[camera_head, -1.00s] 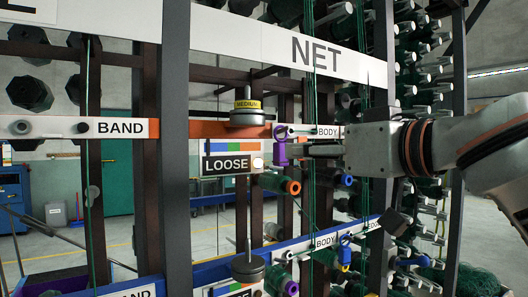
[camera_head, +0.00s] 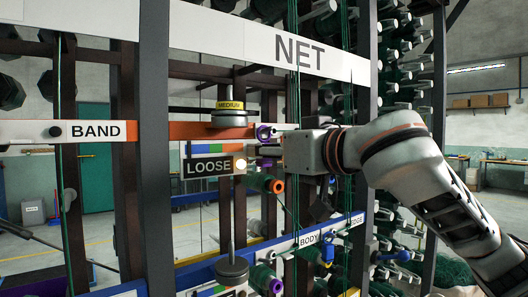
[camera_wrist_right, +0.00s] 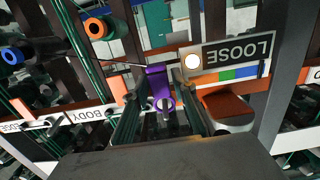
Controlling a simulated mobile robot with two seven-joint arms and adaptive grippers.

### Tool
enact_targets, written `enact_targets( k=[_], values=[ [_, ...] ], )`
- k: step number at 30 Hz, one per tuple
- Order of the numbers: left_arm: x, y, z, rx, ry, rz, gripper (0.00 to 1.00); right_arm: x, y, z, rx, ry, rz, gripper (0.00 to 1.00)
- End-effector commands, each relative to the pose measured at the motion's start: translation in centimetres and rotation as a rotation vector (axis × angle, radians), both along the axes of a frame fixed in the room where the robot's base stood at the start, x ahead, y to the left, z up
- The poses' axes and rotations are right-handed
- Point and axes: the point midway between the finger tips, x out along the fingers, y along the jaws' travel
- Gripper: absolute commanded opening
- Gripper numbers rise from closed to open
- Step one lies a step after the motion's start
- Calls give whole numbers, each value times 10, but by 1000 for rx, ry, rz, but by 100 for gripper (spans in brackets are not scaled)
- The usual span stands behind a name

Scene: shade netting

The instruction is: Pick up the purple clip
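The fingers are apart, and a gap shows beside the clip. I cannot tell whether either finger touches it. My left gripper is not in view.
The stacked weight (camera_head: 230,116) stands just left. Green cords (camera_head: 292,190) hang by my wrist. An orange-ended spool (camera_head: 267,183) sits below.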

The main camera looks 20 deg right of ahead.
Motion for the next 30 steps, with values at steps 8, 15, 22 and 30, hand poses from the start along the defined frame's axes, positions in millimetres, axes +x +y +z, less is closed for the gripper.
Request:
enact_targets(
  k=[8,15,22,30],
  values=[
    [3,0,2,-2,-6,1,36,0,0,0,0,0,0,2],
    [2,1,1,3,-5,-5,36,-1,0,0,0,0,1,2],
    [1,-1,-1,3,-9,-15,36,-6,-2,6,0,-3,1,2],
    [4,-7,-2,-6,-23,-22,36,-50,-18,7,-1,-6,-1,2]
  ],
)
